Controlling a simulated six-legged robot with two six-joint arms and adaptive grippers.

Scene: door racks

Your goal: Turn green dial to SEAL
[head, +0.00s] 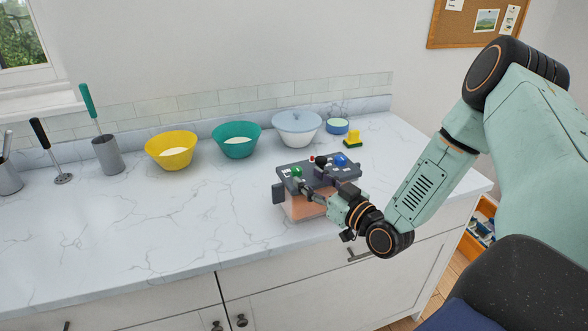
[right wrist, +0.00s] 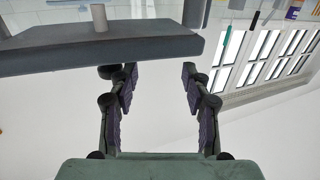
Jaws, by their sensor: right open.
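A dark grey panel box (head: 283,174) with a clear, orange-tinted lower part stands on the counter. A green dial (head: 297,171) sits at the panel's left end; its setting and any SEAL mark are too small to read. My right gripper (head: 308,176) reaches over the panel from the front right, its fingers apart near the green dial. I cannot tell whether a finger touches it. In the right wrist view my right gripper (right wrist: 158,76) is open and empty, with a grey slab and short peg (right wrist: 99,18) at upper left. My left gripper is not in view.
A blue knob (head: 341,160) and a small red part (head: 312,158) are also on the panel.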

